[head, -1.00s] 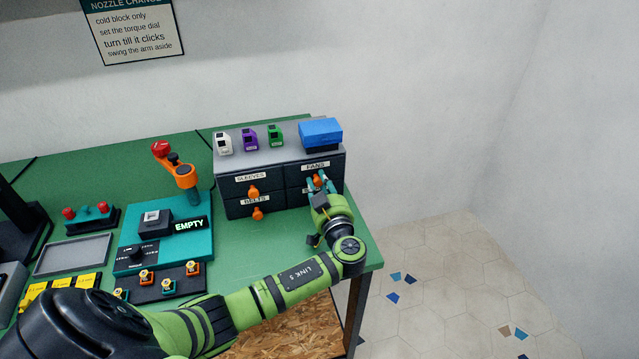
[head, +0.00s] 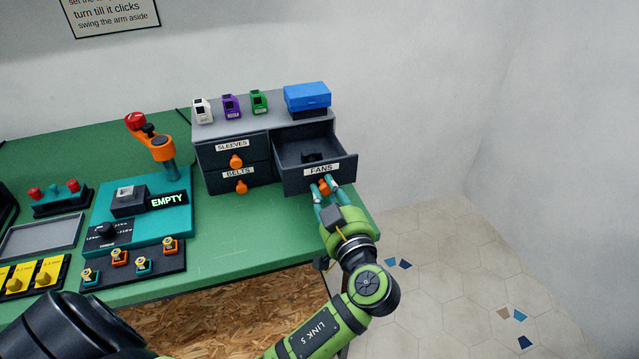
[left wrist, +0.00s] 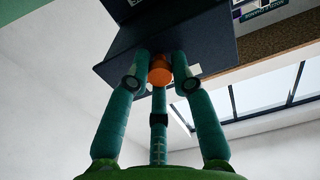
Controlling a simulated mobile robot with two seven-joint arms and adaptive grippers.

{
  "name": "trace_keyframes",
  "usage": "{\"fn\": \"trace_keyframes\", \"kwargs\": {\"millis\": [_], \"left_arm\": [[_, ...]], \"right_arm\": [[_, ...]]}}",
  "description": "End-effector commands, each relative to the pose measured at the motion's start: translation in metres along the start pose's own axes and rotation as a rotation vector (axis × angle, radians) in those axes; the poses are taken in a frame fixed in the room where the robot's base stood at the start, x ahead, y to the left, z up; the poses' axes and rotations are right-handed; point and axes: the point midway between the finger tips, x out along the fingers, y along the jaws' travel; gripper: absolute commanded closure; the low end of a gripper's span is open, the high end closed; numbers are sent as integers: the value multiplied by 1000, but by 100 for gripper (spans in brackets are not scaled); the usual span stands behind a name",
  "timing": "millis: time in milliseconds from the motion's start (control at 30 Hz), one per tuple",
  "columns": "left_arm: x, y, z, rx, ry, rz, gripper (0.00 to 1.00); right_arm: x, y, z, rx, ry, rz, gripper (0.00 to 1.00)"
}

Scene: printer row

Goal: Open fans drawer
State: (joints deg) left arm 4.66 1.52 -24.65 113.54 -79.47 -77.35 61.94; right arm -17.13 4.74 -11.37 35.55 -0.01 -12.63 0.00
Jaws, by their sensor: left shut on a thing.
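The fans drawer (head: 316,172) is the upper right drawer of a dark grey cabinet (head: 228,140) on the green table. It stands pulled out toward me, and a small black item (head: 313,157) lies inside. My left gripper (head: 324,188) is shut on the orange knob on the drawer's front. In the left wrist view the fingers close around the orange knob (left wrist: 161,70), under the dark drawer front (left wrist: 205,45). My right gripper is not in view.
Small white, purple and green blocks and a blue box (head: 307,98) stand on the cabinet. The sleeves (head: 233,146) and belts (head: 238,172) drawers are shut. A teal station (head: 140,220) with an orange arm stands left.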

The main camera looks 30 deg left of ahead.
Motion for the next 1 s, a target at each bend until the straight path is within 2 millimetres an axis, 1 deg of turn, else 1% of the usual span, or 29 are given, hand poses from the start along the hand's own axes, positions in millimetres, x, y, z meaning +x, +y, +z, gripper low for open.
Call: {"fn": "trace_keyframes", "kwargs": {"millis": [33,267,300,333,367,667,767,867,1000], "left_arm": [[-2,1,-5,-8,9,4,100],[-1,1,-7,-9,12,3,100],[-1,1,-7,-9,12,3,72],[-1,1,-7,-9,13,3,60],[-1,1,-7,-9,12,3,53],[-1,0,-4,-5,6,0,53],[-5,0,-3,-4,4,0,53],[-17,1,-2,-5,2,2,53],[-46,1,-2,-5,0,3,53]], "right_arm": [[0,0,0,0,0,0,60],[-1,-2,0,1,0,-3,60],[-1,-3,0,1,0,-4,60],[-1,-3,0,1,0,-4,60],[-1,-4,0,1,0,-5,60],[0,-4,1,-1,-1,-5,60],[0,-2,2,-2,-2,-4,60],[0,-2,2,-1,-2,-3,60],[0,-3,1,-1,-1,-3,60]]}}
